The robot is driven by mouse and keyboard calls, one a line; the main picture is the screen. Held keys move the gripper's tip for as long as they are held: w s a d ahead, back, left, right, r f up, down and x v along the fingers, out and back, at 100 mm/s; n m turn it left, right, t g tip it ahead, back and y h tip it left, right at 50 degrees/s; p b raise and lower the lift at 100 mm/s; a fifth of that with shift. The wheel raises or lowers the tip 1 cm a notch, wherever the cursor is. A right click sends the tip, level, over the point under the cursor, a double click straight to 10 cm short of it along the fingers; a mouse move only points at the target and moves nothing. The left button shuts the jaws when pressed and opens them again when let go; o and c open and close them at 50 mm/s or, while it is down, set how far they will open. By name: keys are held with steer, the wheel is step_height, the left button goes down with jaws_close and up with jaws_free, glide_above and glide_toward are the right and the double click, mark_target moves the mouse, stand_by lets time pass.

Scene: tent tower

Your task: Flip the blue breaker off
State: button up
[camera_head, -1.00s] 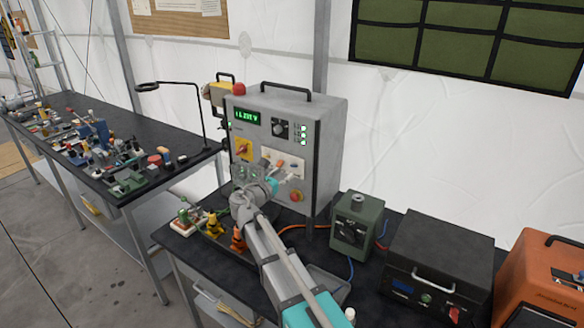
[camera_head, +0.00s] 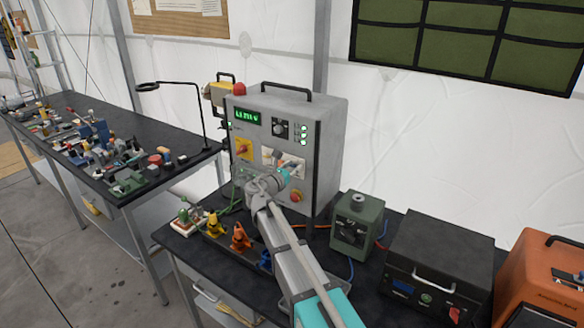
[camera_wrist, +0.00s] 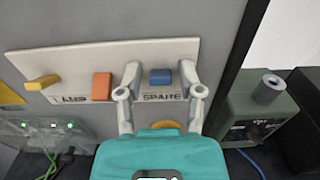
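The blue breaker (camera_wrist: 160,76) sits at the right end of a pale breaker panel (camera_wrist: 80,57), above a label reading SPARE, in the wrist view. My gripper (camera_wrist: 160,90) is open, with one finger on each side of the blue breaker; I cannot tell whether either finger touches it. An orange breaker (camera_wrist: 102,86) is left of the left finger, and a yellow breaker (camera_wrist: 42,82) is farther left, sticking out. In the head view my gripper (camera_head: 290,168) is at the right part of the panel and hides the blue breaker.
The panel is on a grey cabinet (camera_head: 325,140) with a green display (camera_head: 247,116) and a yellow-plated knob (camera_head: 244,149). A red button (camera_head: 296,196) is just below my gripper. A green box (camera_head: 355,222) stands to the right, a black unit (camera_head: 440,255) beyond it.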

jaws_close()
